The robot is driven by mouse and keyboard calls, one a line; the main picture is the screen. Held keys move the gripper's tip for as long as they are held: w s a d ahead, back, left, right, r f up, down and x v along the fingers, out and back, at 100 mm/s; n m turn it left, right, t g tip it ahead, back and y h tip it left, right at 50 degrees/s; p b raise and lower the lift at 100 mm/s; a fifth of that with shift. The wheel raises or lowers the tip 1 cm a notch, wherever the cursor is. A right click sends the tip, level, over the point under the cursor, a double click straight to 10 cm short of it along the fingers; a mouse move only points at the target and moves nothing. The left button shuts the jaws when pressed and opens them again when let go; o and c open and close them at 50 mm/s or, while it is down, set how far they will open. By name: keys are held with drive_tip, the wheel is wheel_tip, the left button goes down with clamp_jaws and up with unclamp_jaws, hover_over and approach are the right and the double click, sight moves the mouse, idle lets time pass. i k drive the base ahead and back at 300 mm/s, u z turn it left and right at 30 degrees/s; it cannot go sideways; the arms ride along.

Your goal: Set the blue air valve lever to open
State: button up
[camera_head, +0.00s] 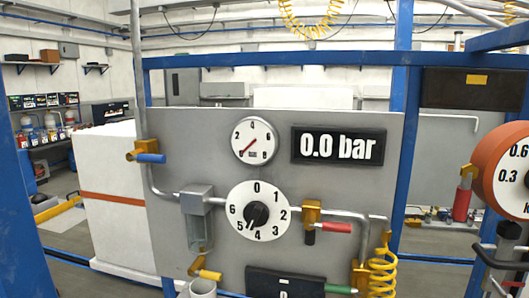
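The blue air valve lever (151,158) sticks out to the right from a brass-coloured valve body (142,147) at the panel's left edge. It lies roughly level, across the upright grey pipe (138,100). The display (338,146) reads 0.0 bar. The round pressure gauge (254,140) has its red needle at the lower left, near the low end. My gripper does not show in this view, so its state and distance from the lever are hidden.
The grey panel (190,130) also carries a numbered dial (258,211), a red lever (335,227) and a yellow lever (210,275). A yellow coiled hose (382,277) hangs lower right. A blue post (403,150) and orange round scale (508,170) stand at right.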

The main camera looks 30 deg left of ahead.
sight(139, 154)
drive_tip(key=z, duration=0.55)
drive_tip(key=k, duration=1.75)
drive_tip(key=u, duration=0.75)
drive_tip(key=i, duration=1.05)
drive_tip(key=u, duration=0.05)
